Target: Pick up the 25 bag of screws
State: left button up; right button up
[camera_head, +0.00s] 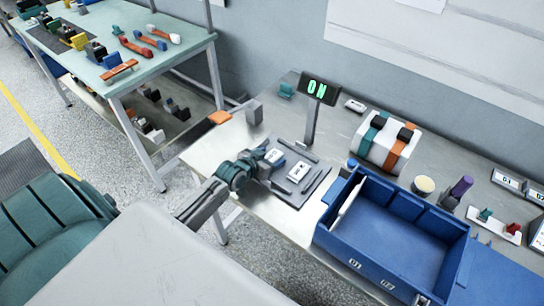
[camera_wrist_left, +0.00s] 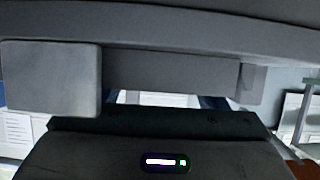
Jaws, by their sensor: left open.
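I cannot make out a bag of screws marked 25 in either view. My left gripper (camera_head: 262,167) reaches in from the left over the near left part of the metal bench. It is open, at the left edge of a dark grey plate (camera_head: 312,192). A small white labelled block (camera_head: 298,172) lies on the plate, to the right of the gripper. Another white labelled piece (camera_head: 274,156) shows right at the gripper; I cannot tell whether they touch. The left wrist view is mostly filled by dark grey parts of my own gripper. My right gripper is not in view.
A blue bin (camera_head: 398,225) stands right of the plate. A second bench (camera_head: 128,62) with tools stands at upper left.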

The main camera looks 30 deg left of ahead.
pick_arm(q)
jog(key=c, duration=1.1)
jog(key=shift+r, duration=0.1)
